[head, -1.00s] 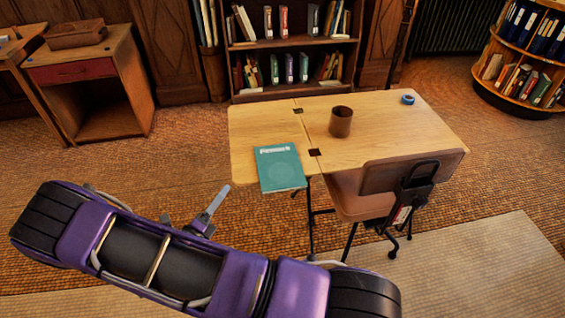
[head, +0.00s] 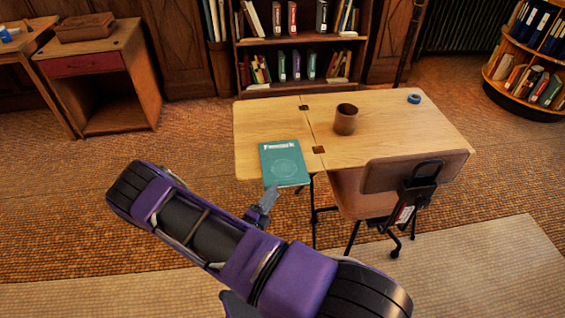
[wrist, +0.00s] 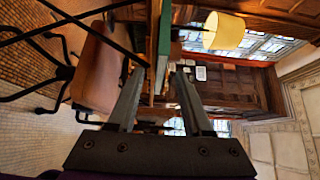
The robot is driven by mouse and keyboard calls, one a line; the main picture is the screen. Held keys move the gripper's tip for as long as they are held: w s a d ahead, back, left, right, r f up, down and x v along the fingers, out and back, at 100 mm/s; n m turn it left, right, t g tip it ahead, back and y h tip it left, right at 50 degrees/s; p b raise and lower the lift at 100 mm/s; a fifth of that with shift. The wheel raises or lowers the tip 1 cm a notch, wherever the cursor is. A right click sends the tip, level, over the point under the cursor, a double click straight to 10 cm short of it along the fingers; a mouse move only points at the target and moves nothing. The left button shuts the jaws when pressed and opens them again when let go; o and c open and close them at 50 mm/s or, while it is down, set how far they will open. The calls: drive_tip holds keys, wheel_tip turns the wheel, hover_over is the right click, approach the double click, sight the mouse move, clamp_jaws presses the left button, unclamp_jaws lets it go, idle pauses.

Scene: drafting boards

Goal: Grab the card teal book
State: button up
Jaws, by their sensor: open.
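The teal book (head: 284,164) lies flat at the front left corner of the wooden table (head: 400,125), slightly over its front edge. My gripper (head: 268,197) is just in front of the book's near edge in the head view; only part of it shows past my arm. In the wrist view the view is turned sideways. The book's edge (wrist: 165,30) shows as a thin green strip ahead, roughly in line with the gap between the fingertips.
A brown cup (head: 345,120) and a blue tape roll (head: 414,99) stand on the table, away from the book. A brown chair (head: 410,175) is at the table's front right. A bookcase (head: 300,45) stands behind. The floor left of the table is clear.

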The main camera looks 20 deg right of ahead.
sight(280, 181)
drive_tip(key=x, duration=0.5)
drive_tip(key=shift+w+d, duration=0.2)
drive_tip(key=shift+w, duration=0.1)
drive_tip(key=shift+c, duration=0.3)
clamp_jaws()
drive_tip(key=shift+r, duration=0.1)
idle(0.8)
